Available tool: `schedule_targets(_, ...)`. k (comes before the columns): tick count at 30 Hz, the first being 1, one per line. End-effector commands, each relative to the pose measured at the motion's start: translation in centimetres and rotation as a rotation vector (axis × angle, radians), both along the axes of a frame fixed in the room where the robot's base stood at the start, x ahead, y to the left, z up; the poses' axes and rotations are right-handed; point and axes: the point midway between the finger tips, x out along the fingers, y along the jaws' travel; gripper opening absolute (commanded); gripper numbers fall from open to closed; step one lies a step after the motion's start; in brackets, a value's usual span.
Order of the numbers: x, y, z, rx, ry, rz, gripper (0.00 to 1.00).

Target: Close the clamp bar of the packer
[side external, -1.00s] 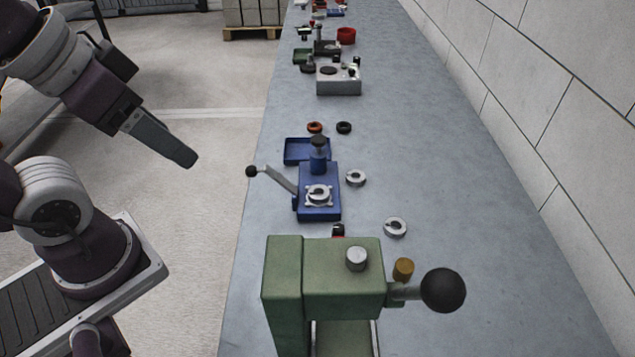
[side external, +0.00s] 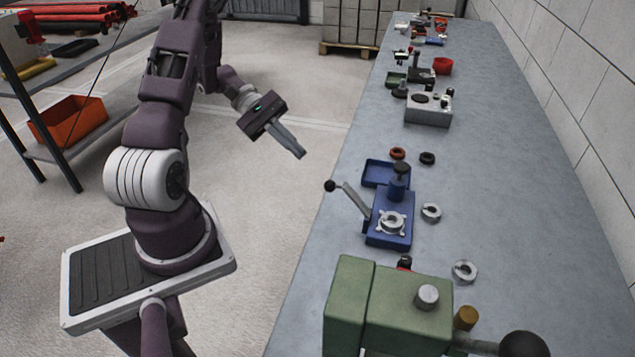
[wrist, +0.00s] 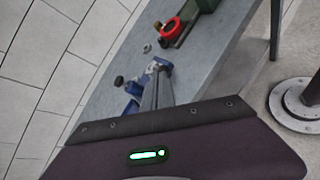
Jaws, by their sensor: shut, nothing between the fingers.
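A blue fixture (side external: 388,228) with a grey lever bar (side external: 355,200) ending in a black knob stands near the bench's left edge. The bar slants up and out to the left, and a metal ring (side external: 391,222) sits on the fixture. A green machine (side external: 390,305) with a black ball handle (side external: 523,344) stands in the foreground. The pictures do not label which one is the packer. My gripper (side external: 300,153) is shut and empty, up and left of the blue fixture, apart from it. In the wrist view my fingers partly hide the blue fixture (wrist: 134,90).
The grey bench (side external: 500,200) runs away from the camera beside a block wall. Loose metal rings (side external: 431,212) lie right of the blue fixture. A blue tray (side external: 376,172) and a grey box (side external: 428,110) stand behind it. A shelf with an orange bin (side external: 68,120) is far left.

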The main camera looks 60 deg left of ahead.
Motion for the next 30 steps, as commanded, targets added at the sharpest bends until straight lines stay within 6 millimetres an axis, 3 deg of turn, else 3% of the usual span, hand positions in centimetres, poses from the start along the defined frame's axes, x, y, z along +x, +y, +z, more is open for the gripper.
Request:
schedule_targets(1,-0.8,1.8,-2.6,-0.065,0.012,0.094,0.00)
schedule_targets(3,-1.7,3.7,-5.3,-0.126,0.012,0.202,0.00)
schedule_targets(6,-2.6,5.0,-7.6,-0.174,0.008,0.292,0.00)
schedule_targets(9,-2.8,5.2,-8.4,-0.188,0.003,0.322,0.00)
schedule_targets(14,-1.3,3.3,-9.1,-0.190,0.006,0.319,0.00)
schedule_targets(24,3.1,-2.4,-11.2,-0.189,0.008,0.316,0.00)
schedule_targets(30,3.0,-4.2,-8.8,-0.186,0.007,0.318,0.00)
